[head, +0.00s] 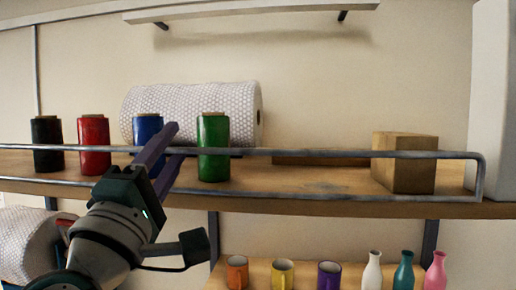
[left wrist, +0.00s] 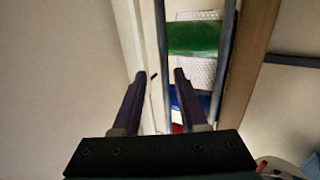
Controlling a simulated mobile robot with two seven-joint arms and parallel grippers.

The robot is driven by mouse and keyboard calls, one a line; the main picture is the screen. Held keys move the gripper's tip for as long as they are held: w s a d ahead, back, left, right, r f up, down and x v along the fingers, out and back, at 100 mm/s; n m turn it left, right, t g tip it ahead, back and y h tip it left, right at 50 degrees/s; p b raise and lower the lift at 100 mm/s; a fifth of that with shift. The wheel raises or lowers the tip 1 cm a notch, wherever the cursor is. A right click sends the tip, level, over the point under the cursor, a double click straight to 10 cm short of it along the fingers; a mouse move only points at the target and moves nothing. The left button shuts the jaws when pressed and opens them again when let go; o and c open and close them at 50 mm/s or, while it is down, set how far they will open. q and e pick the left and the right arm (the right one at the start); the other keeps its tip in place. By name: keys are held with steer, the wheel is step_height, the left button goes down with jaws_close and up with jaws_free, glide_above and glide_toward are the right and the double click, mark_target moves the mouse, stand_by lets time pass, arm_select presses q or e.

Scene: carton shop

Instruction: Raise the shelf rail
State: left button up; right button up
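The shelf rail (head: 320,153) is a grey metal frame of two long bars along the shelf's front edge, joined by a bent upright at the right end. Its lower bar runs close to the shelf board's front. My left gripper (head: 177,140) is at the upper bar, left of the green bottle, with its purple fingers apart. In the left wrist view, the upper bar (left wrist: 161,40) passes between the open fingers (left wrist: 160,71), with visible gaps on both sides. Whether a finger touches the bar cannot be told. My right gripper is not in view.
On the shelf board (head: 300,180) stand black (head: 46,145), red (head: 93,145), blue (head: 147,130) and green (head: 213,150) bottles, a bubble-wrap roll (head: 190,98) and a wooden block (head: 404,170). Mugs (head: 283,274) and small bottles (head: 403,272) stand below. A white ledge (head: 250,10) is above.

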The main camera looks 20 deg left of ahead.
arm_select(q)
steer(key=b+v, duration=0.6)
steer(key=v, duration=0.4)
stand_by(0.3)
